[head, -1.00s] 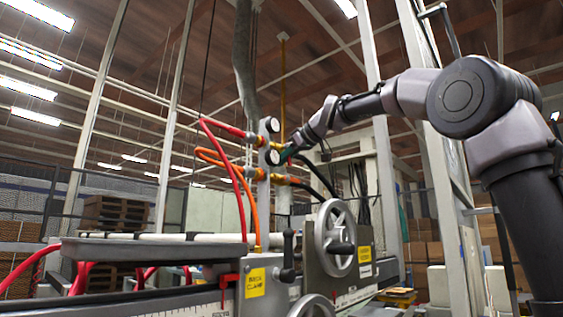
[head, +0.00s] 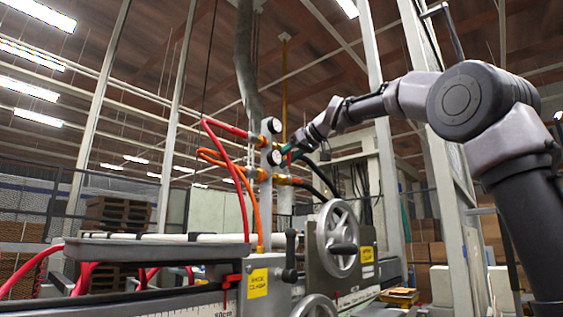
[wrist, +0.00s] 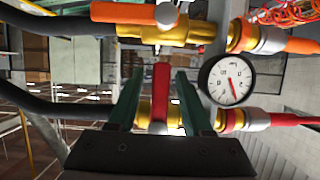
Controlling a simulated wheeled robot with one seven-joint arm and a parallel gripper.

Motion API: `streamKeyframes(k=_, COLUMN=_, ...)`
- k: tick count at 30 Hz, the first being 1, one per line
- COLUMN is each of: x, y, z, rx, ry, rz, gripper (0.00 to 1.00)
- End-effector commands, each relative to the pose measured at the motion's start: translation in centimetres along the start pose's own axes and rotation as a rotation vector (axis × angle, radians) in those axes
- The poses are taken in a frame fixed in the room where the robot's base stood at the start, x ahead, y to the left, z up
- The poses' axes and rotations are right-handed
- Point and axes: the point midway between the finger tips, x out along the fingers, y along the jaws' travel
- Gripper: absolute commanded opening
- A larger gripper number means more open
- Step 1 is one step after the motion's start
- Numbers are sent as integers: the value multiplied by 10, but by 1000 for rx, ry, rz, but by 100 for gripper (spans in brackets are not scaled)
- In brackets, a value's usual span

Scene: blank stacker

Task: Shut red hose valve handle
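The red hose valve handle (wrist: 161,95) stands between the two green fingers of my gripper (wrist: 160,98) in the wrist view. The fingers are apart, with a gap on each side of the handle. The handle sits on a brass valve joined to a red hose fitting (wrist: 285,119); the palm hides part of this valve. In the head view my gripper (head: 287,152) is at the right side of the valve post, and a bit of red shows at its fingers.
An orange valve handle (wrist: 122,12) on another brass valve lies close by. A round gauge (wrist: 228,80) is just right of the fingers. Dark hoses (wrist: 55,108) run at the left. A machine with a handwheel (head: 337,239) stands below the post.

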Motion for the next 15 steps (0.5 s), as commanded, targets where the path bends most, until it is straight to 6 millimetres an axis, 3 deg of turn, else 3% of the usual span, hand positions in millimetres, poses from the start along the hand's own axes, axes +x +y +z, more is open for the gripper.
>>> streamKeyframes(k=8, x=-6, y=1, z=0, rx=-1, ry=1, rz=2, gripper=50)
streamKeyframes(k=15, x=-50, y=1, z=-1, rx=0, ry=3, rz=3, gripper=50)
